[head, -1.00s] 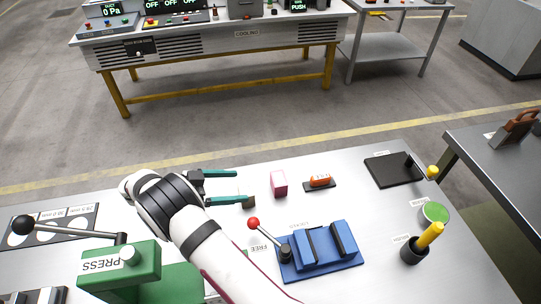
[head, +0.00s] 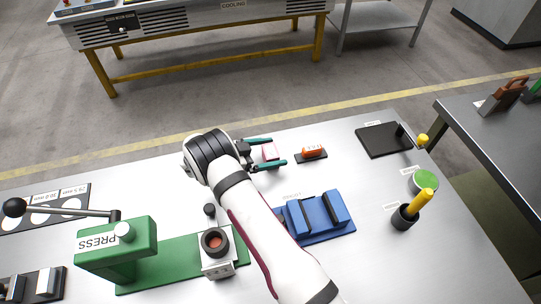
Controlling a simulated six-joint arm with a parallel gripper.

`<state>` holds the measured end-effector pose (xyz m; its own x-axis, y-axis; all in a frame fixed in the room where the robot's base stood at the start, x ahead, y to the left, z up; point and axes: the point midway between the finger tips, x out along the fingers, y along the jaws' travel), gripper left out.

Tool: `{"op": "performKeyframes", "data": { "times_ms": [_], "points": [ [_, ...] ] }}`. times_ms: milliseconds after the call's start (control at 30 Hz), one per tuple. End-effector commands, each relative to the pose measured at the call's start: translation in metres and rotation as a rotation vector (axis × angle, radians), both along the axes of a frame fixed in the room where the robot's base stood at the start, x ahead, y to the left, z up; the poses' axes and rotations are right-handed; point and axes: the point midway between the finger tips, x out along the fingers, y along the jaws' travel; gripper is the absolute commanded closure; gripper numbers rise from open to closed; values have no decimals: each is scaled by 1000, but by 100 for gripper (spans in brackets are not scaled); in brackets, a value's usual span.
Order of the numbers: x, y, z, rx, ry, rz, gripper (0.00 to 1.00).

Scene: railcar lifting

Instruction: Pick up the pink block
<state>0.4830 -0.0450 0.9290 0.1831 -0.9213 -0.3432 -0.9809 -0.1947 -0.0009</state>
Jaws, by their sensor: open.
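An orange-handled piece on a dark base (head: 312,153) sits close to the right of the fingertips. A blue vise-like fixture (head: 325,218) is nearer me, partly behind my arm. A green press (head: 120,250) stands left. A black plate (head: 384,139) lies farther right.

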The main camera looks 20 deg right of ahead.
Motion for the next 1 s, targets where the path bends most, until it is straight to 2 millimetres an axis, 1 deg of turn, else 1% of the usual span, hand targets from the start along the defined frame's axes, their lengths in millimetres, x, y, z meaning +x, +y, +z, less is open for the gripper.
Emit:
{"op": "performKeyframes", "data": {
  "times_ms": [100, 167, 200, 367, 400, 467, 600, 667, 1000],
  "points": [
    [0, 0, 0, 0, 0, 0, 0],
    [0, 0, 0, 0, 0, 0, 11],
    [0, 1, 0, 0, 0, 0, 18],
    [0, 1, 0, 0, 0, 0, 47],
    [0, 1, 0, 0, 0, 0, 54],
    [0, 1, 0, 0, 0, 0, 65],
    [0, 1, 0, 0, 0, 0, 90],
    [0, 1, 0, 0, 0, 0, 100],
    [0, 1, 1, 0, -1, 0, 100]
  ]
}}
